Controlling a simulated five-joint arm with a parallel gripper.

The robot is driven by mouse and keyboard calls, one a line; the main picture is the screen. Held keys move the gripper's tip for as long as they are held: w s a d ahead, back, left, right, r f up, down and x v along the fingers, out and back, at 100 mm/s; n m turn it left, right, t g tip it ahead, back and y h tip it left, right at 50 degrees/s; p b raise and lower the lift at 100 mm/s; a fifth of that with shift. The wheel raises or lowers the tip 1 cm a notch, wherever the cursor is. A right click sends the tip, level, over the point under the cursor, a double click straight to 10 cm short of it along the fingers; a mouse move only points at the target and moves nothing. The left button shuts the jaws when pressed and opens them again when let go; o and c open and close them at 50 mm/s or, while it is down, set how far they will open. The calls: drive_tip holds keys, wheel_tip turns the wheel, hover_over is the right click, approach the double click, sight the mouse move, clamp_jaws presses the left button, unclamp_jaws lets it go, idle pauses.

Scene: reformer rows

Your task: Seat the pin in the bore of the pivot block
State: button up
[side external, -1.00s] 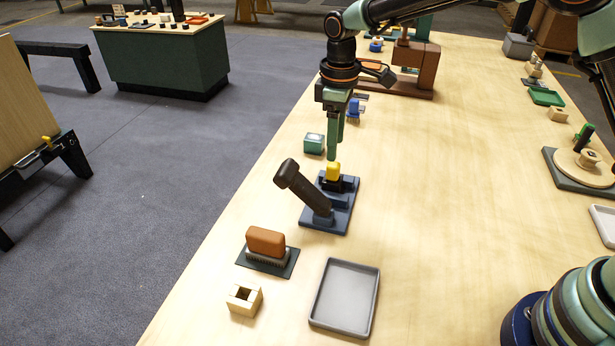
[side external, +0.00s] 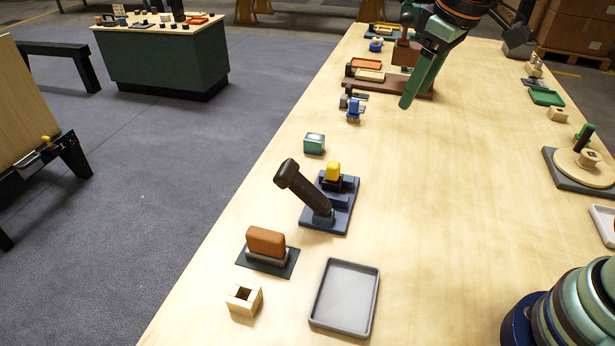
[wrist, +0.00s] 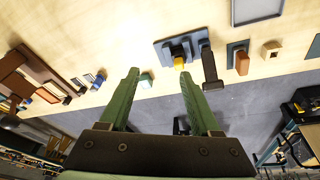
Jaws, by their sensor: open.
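A yellow-topped piece (side external: 333,170), which looks like the pin, stands upright in a dark block (side external: 349,184), likely the pivot block, on a blue base plate (side external: 341,215). Only its yellow top shows, so I cannot tell how deep it sits. A dark lever (side external: 302,186) on the same plate leans to the upper left. My gripper (side external: 409,98) is well behind and right of the plate, apart from it, open with green fingers. In the wrist view the fingers (wrist: 159,74) are spread with nothing between them, and the yellow top (wrist: 180,62) shows beyond the right fingertip.
A teal block (side external: 314,143) stands behind the plate. An orange-brown brush (side external: 266,241), a wooden block with a square hole (side external: 244,299) and an empty grey tray (side external: 345,329) are in front. A blue piece (side external: 354,108) lies farther back. The table's middle is clear.

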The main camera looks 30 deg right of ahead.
drive_tip(key=s+d+f+m+t, duration=0.1)
drive_tip(key=s+d+m, duration=0.3)
drive_tip(key=s, duration=0.5)
drive_tip(key=shift+s+d+f+t, duration=0.15)
drive_tip(key=shift+d+f+t, duration=0.25)
drive_tip(key=shift+t, duration=0.4)
